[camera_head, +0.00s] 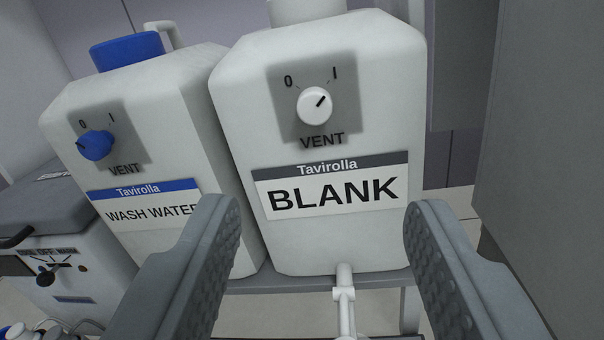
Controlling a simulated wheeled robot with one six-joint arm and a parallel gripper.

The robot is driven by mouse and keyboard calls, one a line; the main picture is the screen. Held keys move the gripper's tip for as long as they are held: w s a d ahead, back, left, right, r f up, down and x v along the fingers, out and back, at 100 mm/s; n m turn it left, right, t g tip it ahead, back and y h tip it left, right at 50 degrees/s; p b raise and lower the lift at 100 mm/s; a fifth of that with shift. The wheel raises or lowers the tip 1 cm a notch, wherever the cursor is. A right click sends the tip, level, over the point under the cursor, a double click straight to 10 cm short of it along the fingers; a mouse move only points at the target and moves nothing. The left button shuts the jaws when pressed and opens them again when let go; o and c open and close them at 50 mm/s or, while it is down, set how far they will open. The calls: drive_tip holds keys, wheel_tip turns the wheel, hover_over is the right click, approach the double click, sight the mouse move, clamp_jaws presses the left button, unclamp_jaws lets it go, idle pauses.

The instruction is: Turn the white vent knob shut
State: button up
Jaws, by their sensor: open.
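The white vent knob (315,106) sits on a grey square plate on the front of a white canister (239,110) labelled BLANK. The plate carries 0 at upper left and I at upper right, with VENT below. The knob's dark mark points up and right, toward the I. My gripper (320,222) is open and empty, its two ribbed grey fingers wide apart at the lower left and lower right. The knob lies beyond the fingertips, above the gap between them, and nothing touches it.
A WASH WATER canister (160,92) with a blue vent knob (96,145) and blue cap stands close at left. Both canisters rest on a grey shelf (300,284). A white tap (345,296) projects below the BLANK canister. A grey panel (545,130) rises at right.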

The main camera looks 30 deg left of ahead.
drive_tip(key=f, duration=0.1)
approach(315, 109)
drive_tip(key=x, duration=0.9)
drive_tip(key=shift+w, duration=0.25)
drive_tip(key=c, duration=1)
